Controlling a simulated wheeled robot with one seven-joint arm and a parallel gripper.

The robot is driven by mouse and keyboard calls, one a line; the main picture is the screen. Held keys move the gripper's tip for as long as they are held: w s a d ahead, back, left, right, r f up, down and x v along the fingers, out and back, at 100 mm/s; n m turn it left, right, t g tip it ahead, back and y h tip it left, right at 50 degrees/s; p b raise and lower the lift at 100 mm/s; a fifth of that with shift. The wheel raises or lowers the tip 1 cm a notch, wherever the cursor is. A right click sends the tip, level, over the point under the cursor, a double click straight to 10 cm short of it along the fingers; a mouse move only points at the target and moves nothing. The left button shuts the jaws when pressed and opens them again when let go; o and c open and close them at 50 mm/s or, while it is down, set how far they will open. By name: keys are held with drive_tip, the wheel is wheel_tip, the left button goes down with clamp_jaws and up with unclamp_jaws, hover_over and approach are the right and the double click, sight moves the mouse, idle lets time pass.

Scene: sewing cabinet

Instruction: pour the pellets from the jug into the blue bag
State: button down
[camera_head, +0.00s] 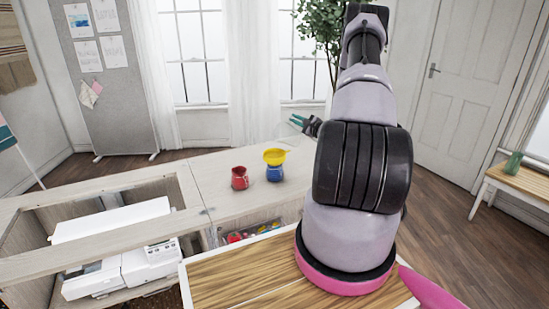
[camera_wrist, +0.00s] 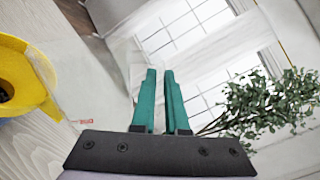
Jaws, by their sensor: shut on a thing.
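The blue bag (camera_head: 274,174) stands on the pale cabinet top, with a yellow funnel (camera_head: 274,156) over its mouth. The funnel's wide rim also shows at the left edge of the wrist view (camera_wrist: 40,72). My gripper (camera_head: 300,121) is above and to the right of the funnel, apart from it. Its green fingers (camera_wrist: 163,75) are close together. A clear, hard-to-see thing with small red print (camera_wrist: 87,122), seemingly the jug, is at the fingers' left in the wrist view. Its tilt and any pellets in it cannot be made out.
A red container (camera_head: 239,178) stands left of the blue bag on the cabinet top (camera_head: 212,175). A white machine (camera_head: 120,245) sits in the open cabinet well to the left. Small colourful items (camera_head: 250,232) lie in a compartment below the top. A plant (camera_head: 320,25) stands behind.

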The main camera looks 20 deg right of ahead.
drive_tip(key=shift+w+d+r+m, duration=0.1)
drive_tip(key=shift+d+r+m, duration=0.5)
drive_tip(key=shift+m, duration=0.3)
drive_tip(key=w+d+f+m+b, duration=0.1)
drive_tip(key=d+f+m, duration=0.5)
drive_tip(key=m, duration=0.3)
drive_tip(key=shift+w+d+b, duration=0.25)
drive_tip(key=shift+d+b, duration=0.1)
drive_tip(key=shift+d, duration=0.35)
drive_tip(key=shift+f, duration=0.15)
